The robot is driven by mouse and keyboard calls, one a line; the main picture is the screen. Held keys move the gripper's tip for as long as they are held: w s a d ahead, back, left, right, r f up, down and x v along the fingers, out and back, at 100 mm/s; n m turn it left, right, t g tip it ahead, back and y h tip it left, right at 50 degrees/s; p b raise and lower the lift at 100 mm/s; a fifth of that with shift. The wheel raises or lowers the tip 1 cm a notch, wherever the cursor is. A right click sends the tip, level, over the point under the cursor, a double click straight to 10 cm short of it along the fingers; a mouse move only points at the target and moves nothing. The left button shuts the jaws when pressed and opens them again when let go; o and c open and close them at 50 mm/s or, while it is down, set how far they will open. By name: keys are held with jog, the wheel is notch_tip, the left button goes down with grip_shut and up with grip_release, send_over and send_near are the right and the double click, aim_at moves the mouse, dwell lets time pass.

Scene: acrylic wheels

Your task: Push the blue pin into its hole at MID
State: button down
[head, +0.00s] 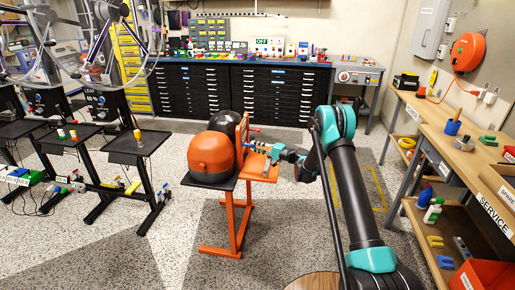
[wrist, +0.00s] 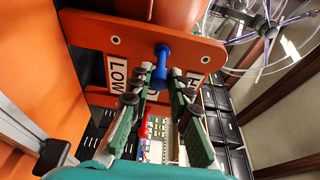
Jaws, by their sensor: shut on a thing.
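The blue pin (wrist: 160,66) is between the fingertips of my gripper (wrist: 159,80) in the wrist view. My gripper is shut on it. The pin's far end is against or in the orange plate (wrist: 200,45), between the LOW label (wrist: 117,73) and a partly hidden label starting with H (wrist: 193,78). The MID label is mostly hidden behind the pin and fingers. I cannot tell how deep the pin sits. In the head view my gripper (head: 268,149) reaches from the right to the upright orange plate (head: 243,135) on the stand.
The orange stand (head: 234,225) carries an orange dome (head: 209,152) and a black dome (head: 226,122). A workbench (head: 455,145) stands at the right and black drawer cabinets (head: 230,88) at the back. Small tables (head: 125,150) stand left.

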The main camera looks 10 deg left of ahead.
jog(key=shift+a, duration=0.15)
jog(key=c, duration=1.3)
grip_release()
jog(key=v, duration=1.2)
